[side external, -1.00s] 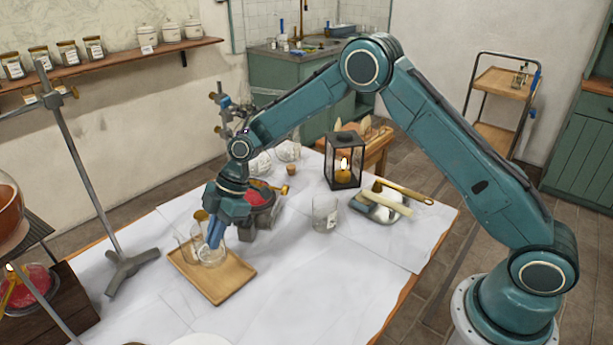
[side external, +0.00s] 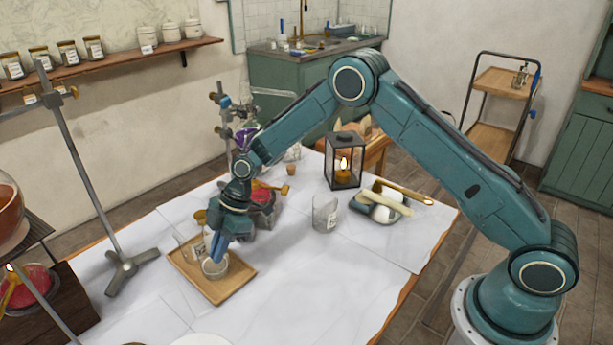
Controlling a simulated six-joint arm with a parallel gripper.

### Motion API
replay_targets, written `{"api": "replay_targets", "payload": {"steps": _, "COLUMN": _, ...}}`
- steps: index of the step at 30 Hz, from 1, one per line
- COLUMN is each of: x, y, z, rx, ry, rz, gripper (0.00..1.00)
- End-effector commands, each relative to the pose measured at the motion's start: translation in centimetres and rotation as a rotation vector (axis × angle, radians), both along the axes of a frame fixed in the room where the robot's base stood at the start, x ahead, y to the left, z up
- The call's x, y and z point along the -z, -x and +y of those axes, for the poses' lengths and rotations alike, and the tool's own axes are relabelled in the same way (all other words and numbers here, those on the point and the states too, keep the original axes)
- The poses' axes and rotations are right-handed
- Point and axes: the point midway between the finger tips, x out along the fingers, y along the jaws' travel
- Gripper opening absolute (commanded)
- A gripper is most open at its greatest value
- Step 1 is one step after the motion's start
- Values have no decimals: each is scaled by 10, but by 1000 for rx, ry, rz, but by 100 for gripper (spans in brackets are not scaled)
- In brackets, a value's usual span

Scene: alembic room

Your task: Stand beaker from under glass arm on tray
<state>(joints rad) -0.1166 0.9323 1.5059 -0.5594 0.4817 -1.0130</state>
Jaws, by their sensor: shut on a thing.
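My gripper (side external: 217,249) points down over the wooden tray (side external: 236,287) and is shut on a clear glass beaker (side external: 215,269). The beaker is low at the tray, its rim showing below the fingers. Whether its base touches the tray I cannot tell. Another clear glass vessel (side external: 188,251) is on the tray just left of the gripper, partly hidden by it. I cannot make out a glass arm; my own arm covers part of the apparatus behind.
Another beaker (side external: 325,213) stands on the table to the right. Near it are a candle lantern (side external: 343,165) and a dish of white items (side external: 381,213). A stand foot (side external: 130,266) is left of the tray. A red bowl (side external: 262,196) sits behind my gripper.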

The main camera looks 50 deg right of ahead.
Motion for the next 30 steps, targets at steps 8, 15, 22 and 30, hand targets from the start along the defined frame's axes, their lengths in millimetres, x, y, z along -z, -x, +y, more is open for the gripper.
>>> {"api": "replay_targets", "payload": {"steps": 8, "x": 2, "y": 0, "z": 0, "rx": 0, "ry": 0, "rz": 0, "gripper": 28}}
{"api": "replay_targets", "payload": {"steps": 15, "x": 2, "y": 0, "z": 0, "rx": 0, "ry": 0, "rz": 0, "gripper": 29}}
{"api": "replay_targets", "payload": {"steps": 22, "x": -3, "y": 0, "z": -1, "rx": 0, "ry": -1, "rz": -1, "gripper": 29}}
{"api": "replay_targets", "payload": {"steps": 30, "x": -27, "y": 2, "z": -15, "rx": 3, "ry": 0, "rz": -2, "gripper": 29}}
